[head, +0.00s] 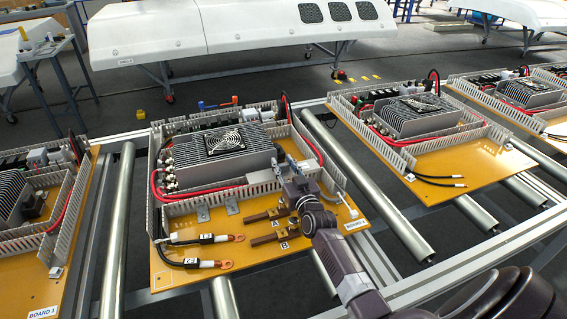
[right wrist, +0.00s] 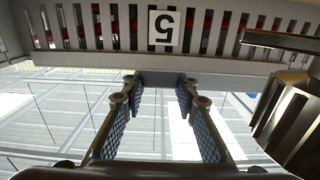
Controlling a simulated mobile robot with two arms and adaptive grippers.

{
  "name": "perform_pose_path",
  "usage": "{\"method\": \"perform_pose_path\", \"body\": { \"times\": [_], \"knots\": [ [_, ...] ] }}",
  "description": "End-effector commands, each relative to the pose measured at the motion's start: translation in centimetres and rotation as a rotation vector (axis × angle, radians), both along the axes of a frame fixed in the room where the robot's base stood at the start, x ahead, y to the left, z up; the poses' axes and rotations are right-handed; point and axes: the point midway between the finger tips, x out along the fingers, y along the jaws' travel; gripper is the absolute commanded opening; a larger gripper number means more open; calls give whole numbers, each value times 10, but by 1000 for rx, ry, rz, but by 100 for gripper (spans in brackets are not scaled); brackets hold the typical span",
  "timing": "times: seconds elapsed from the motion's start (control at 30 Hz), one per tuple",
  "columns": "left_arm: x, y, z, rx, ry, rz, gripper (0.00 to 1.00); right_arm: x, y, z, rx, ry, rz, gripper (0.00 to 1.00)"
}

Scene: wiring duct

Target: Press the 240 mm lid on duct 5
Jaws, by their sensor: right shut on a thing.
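Duct 5 (right wrist: 112,28) shows at the top of the right wrist view as a grey slotted wall with an upside-down white "5" label. A plain pale band (right wrist: 110,61) runs along the slot ends; it looks like the lid's edge, but I cannot tell how it is seated. My right gripper (right wrist: 160,88) has its blue-padded fingers at this band, shut on the lid, with a dark grey bar between the tips. In the head view my right gripper (head: 297,170) is at the front duct wall of the middle board (head: 185,215), right of centre, hiding part of the duct. My left gripper is out of view.
A finned heat sink with a fan (head: 222,145) stands just behind the gripper. Neighbouring boards (head: 440,180) stand beyond rollers (head: 365,185) on either side.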

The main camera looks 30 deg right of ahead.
Motion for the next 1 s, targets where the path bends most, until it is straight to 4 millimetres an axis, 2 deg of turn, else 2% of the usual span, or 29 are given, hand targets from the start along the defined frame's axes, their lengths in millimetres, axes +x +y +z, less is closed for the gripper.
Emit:
{"method": "perform_pose_path", "body": {
  "times": [0.2,1.0],
  "knots": [
    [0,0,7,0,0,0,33,1,0,11,-1,-8,0,4],
    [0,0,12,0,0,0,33,0,0,11,-1,-1,1,4]
  ]
}}
